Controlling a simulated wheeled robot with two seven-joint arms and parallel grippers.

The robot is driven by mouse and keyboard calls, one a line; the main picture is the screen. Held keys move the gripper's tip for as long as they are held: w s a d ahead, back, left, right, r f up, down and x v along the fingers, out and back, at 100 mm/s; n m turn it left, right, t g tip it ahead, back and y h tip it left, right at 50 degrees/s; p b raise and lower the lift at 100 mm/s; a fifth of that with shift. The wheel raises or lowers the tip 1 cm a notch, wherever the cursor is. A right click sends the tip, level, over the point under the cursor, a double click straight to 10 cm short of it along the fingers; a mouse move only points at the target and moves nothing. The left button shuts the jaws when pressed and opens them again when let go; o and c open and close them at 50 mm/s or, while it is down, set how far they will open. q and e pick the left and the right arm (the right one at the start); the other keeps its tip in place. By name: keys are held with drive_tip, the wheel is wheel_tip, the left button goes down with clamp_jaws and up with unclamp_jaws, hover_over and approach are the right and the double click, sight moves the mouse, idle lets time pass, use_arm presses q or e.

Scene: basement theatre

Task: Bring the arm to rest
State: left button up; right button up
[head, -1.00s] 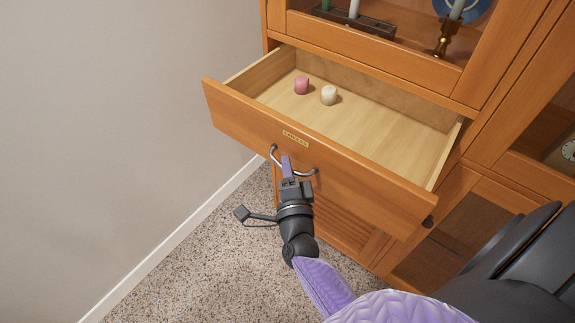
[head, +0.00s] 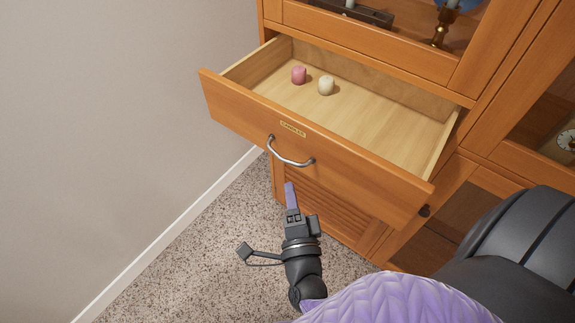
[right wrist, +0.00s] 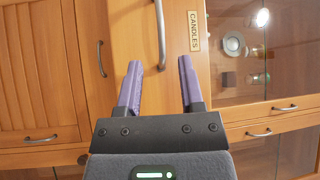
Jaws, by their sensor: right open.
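My right gripper (head: 290,196) is in the head view just below the handle (head: 290,154) of an open drawer (head: 340,172). In the right wrist view its two purple fingers (right wrist: 160,85) are apart with nothing between them. The handle also shows in the right wrist view (right wrist: 160,35), beyond the fingertips and clear of them. The right arm reaches in from the lower right. My left gripper is not in view.
The drawer, labelled candles, holds a pink candle (head: 299,75) and a cream candle (head: 326,85). It juts from a wooden cabinet (head: 400,48) with glass doors. A plain wall (head: 110,120) stands at left. Carpet (head: 190,260) below is clear.

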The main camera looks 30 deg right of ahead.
drive_tip(key=shift+s+a, duration=0.2)
drive_tip(key=shift+s, duration=0.4)
